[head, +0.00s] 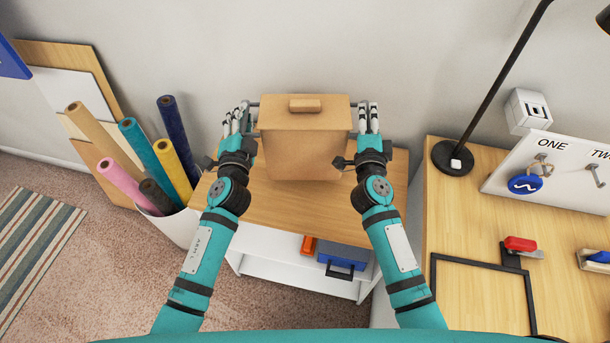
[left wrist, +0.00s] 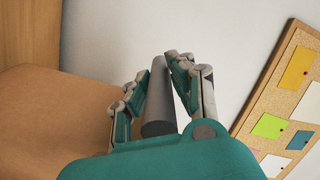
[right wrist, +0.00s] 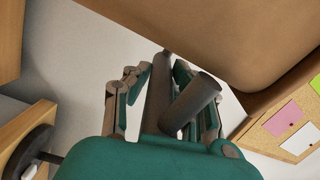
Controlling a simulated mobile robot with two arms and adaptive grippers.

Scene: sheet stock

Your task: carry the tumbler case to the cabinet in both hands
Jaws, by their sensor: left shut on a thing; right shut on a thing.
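The tumbler case (head: 305,145) is a brown lidded box with a small block handle on its lid and a grey bar handle at each side. It is upright over the back of the cabinet's wooden top (head: 285,210); I cannot tell whether its base touches. My left gripper (head: 238,118) is shut on the left bar handle, which shows between the fingers in the left wrist view (left wrist: 158,105). My right gripper (head: 368,118) is shut on the right bar handle, seen in the right wrist view (right wrist: 192,105). The case's far side is hidden.
A bin of coloured rolls (head: 175,223) stands left of the cabinet. A wooden desk (head: 480,280) with a black lamp (head: 455,157) and red-handled tool (head: 520,244) is at right. A blue box (head: 343,262) sits on the shelf below. The cabinet top's front is clear.

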